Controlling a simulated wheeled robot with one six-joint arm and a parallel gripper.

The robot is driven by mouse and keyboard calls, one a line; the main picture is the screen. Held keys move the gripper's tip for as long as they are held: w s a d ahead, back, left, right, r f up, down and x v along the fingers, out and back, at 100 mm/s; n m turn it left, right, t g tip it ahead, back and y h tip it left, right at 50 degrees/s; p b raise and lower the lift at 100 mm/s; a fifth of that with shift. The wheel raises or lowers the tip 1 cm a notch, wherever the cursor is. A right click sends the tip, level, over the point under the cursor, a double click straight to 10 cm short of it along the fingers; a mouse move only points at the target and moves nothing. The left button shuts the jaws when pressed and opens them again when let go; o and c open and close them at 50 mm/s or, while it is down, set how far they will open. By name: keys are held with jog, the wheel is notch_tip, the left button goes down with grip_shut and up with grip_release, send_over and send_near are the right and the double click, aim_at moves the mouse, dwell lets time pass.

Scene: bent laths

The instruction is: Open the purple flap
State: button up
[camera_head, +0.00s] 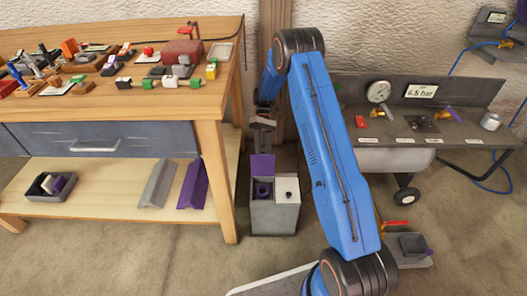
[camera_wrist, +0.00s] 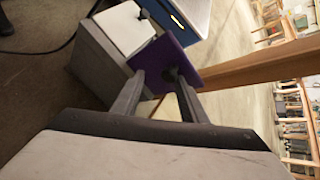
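The purple flap (camera_head: 262,164) stands raised at the back of the left compartment of a grey two-compartment bin (camera_head: 273,218). A purple-rimmed round opening (camera_head: 262,190) shows below it. In the wrist view, the flap (camera_wrist: 187,52) is a flat purple panel just beyond my fingertips. My gripper (camera_head: 263,140) is just above the flap in the head view. In the wrist view, my gripper (camera_wrist: 157,78) has its two fingers apart, with a gap between them. A small dark part on the flap meets or overlaps the right fingertip; contact is unclear.
A white lid (camera_head: 287,189) with a dark knob closes the bin's right compartment. A wooden workbench (camera_head: 209,108) with a lower shelf stands to the left. A grey gauge bench (camera_head: 440,130) stands to the right. Bare floor lies in front of the bin.

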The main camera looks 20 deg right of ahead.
jog(key=v, duration=1.7)
jog(key=shift+w, duration=0.25)
jog(key=shift+d, duration=0.1)
jog(key=s+a+r+m+t+h, duration=0.1)
jog(key=s+r+t, duration=0.1)
jog(key=s+r, duration=0.45)
jog(key=s+r+t, duration=0.2)
jog(key=s+r, duration=0.1)
jog(key=r, duration=0.7)
jog(key=s+r+m+t, duration=0.2)
jog(key=s+r+t, duration=0.1)
jog(key=s+r, duration=0.9)
jog(key=s+m+t+h, duration=0.15)
jog(key=s+t, duration=0.25)
jog(key=s, duration=1.3)
jog(key=s+f+t, duration=0.2)
jog(key=s, duration=0.5)
jog(key=s+f+t, duration=0.1)
jog(key=s+f, duration=0.2)
jog(key=s, duration=0.5)
jog(key=shift+m+t+h, duration=0.35)
jog(key=shift+m+t, duration=0.05)
jog(key=shift+m, duration=0.05)
